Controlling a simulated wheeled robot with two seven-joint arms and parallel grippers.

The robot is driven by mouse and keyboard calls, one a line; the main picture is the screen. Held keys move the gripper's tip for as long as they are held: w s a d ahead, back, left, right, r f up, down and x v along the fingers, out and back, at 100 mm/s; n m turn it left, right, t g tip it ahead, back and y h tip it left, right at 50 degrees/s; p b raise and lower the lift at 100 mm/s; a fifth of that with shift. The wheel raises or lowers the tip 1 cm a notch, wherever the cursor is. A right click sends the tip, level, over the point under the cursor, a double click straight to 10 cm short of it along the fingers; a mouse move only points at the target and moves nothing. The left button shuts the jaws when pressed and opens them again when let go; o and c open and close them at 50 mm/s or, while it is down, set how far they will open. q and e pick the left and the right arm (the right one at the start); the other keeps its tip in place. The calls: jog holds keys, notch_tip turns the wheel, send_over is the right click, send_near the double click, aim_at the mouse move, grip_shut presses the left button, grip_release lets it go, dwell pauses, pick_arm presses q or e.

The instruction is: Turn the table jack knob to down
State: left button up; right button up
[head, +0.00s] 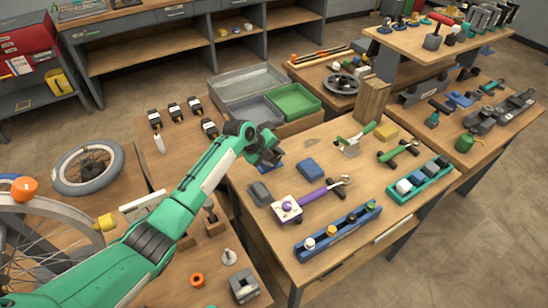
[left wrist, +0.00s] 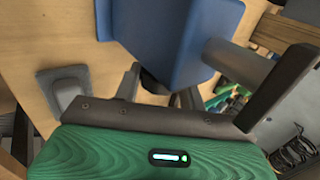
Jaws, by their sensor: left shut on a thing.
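My left gripper (head: 268,157) reaches in from the left over the back left corner of the workbench. In the left wrist view the jack's blue body (left wrist: 165,35) fills the top middle. A grey shaft (left wrist: 228,58) sticks out of the body towards a dark finger at the right. The knob seems to be at the jaws, but its up or down setting cannot be read. My right gripper is not in view.
A purple-handled tool (head: 315,197) lies nearer the front. A green bin (head: 294,102) stands behind.

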pick_arm(q)
jog(key=o, duration=1)
